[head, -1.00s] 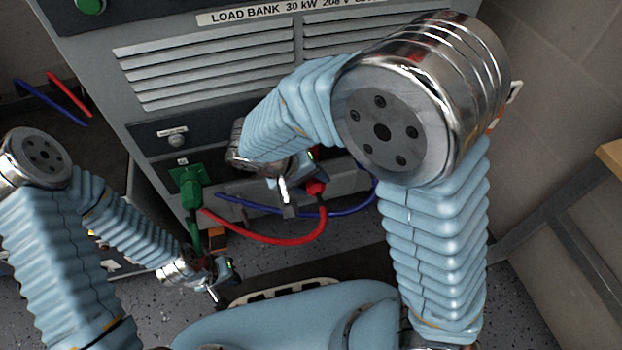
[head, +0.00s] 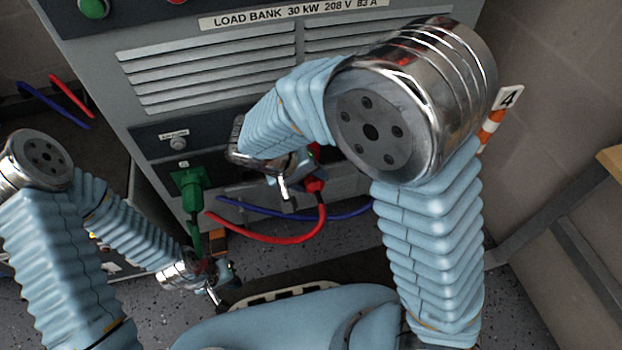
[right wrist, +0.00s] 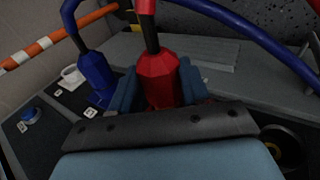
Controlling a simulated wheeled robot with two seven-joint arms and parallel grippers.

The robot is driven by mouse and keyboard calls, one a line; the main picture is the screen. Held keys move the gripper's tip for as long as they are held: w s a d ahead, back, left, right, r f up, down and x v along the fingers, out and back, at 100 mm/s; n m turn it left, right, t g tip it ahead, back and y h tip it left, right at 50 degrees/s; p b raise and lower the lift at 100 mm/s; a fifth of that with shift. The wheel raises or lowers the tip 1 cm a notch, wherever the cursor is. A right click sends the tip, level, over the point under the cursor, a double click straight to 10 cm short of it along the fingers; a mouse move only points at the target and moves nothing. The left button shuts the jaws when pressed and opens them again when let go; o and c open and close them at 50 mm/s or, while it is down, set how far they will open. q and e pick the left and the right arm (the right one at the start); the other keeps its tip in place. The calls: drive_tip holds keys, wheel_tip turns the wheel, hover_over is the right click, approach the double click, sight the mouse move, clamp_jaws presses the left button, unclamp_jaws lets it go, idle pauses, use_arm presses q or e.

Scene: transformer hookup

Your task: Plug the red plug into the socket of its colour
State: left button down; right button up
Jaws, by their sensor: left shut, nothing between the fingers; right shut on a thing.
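The red plug (right wrist: 160,78) sits between the fingers of my right gripper (right wrist: 160,95) in the right wrist view, with its red cable (right wrist: 150,30) leading away. In the head view the red plug (head: 316,184) shows beside my right gripper (head: 290,185), close to the lower front of the load bank. The red cable (head: 280,241) hangs in a loop below. My arm hides the panel behind the plug, so I cannot tell whether the plug touches a socket. My left gripper (head: 219,295) is shut and empty, low at the left.
A green plug (head: 191,192) is in the green socket on the load bank (head: 205,75). A blue plug (right wrist: 97,78) stands beside the red one in the right wrist view. A blue cable (head: 275,212) runs behind the red cable. An orange-and-white post (head: 490,128) stands right.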

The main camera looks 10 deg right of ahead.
drive_tip(key=shift+w, duration=0.9)
drive_tip(key=o, duration=1.6)
drive_tip(key=shift+o, duration=0.2)
drive_tip(key=p+v, duration=0.5)
drive_tip(key=v, duration=0.2)
